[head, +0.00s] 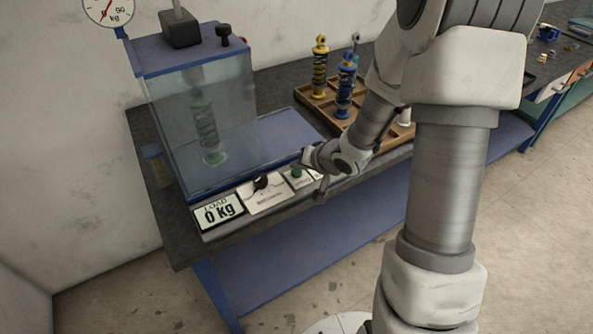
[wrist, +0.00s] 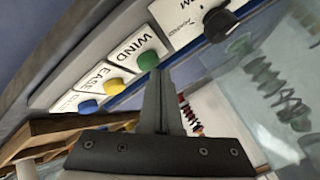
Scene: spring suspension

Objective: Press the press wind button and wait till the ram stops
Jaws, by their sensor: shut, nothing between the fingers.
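The green press wind button (wrist: 148,60) sits on a white plate marked WIND in the wrist view. It also shows on the press's front panel in the head view (head: 297,172). My gripper (wrist: 160,76) is shut and empty, its fingertips close beside the green button. I cannot tell whether they touch it. In the head view my gripper (head: 320,190) is at the panel's right end, partly hidden by my wrist. The press (head: 190,58) has a clear guard, with a spring unit (head: 207,130) standing upright inside. The load display (head: 218,212) reads 0 kg.
A yellow button (wrist: 114,86) marked EASE and a blue button (wrist: 88,106) sit beside the green one. A black knob (head: 260,182) is on its other side. A wooden tray (head: 309,104) with coil-over units stands behind my arm. A dial gauge (head: 108,10) is above the press.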

